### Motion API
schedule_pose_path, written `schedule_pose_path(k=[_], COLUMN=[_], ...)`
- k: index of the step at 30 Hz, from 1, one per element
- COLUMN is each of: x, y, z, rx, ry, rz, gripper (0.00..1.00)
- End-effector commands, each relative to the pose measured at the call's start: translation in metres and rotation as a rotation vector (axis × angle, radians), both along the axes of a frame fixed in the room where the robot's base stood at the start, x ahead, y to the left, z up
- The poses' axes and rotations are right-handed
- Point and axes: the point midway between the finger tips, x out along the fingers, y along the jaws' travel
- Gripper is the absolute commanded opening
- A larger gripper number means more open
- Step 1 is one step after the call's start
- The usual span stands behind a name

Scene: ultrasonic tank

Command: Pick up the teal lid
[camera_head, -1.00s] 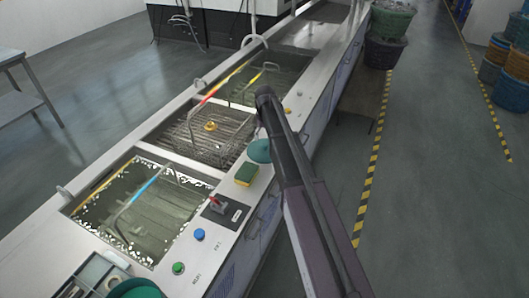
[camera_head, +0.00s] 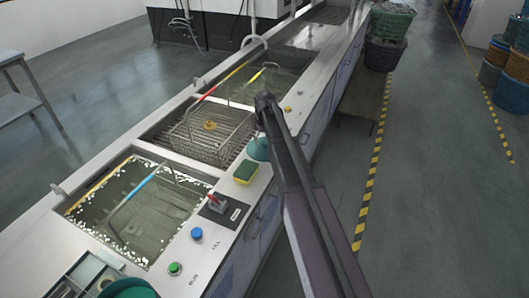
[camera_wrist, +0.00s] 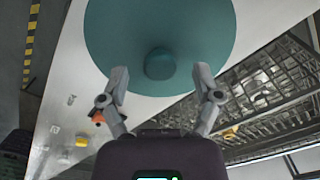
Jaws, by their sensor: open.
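The teal lid (camera_wrist: 190,35) is a round disc with a round knob (camera_wrist: 159,64) at its middle, large at the top of the wrist view. In the head view the lid (camera_head: 258,149) lies on the counter edge beside the middle tank, partly hidden by my arm. My gripper (camera_wrist: 160,80) is open, with one finger on each side of the knob in the wrist picture. The fingers look empty. I cannot tell whether they touch the lid. In the head view the gripper is hidden behind my arm.
A yellow and green sponge (camera_head: 245,172) lies on the counter near the lid. A wire basket (camera_head: 222,137) sits in the middle tank. A red switch (camera_head: 217,201), a blue button (camera_head: 197,234) and a green button (camera_head: 175,268) are nearer. Another teal round thing (camera_head: 128,288) shows at bottom left.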

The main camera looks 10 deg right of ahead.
Motion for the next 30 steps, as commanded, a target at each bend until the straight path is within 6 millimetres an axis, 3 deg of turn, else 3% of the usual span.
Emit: schedule_pose_path(k=[6, 26, 30], x=[-0.0001, -0.0001, -0.0001], y=[0.0000, -0.0002, -0.0003], z=[-0.0127, -0.0128, -0.0128], rx=[0.000, 0.000, 0.000], ry=[0.000, 0.000, 0.000], rz=[0.000, 0.000, 0.000], gripper=[0.82, 0.82, 0.40])
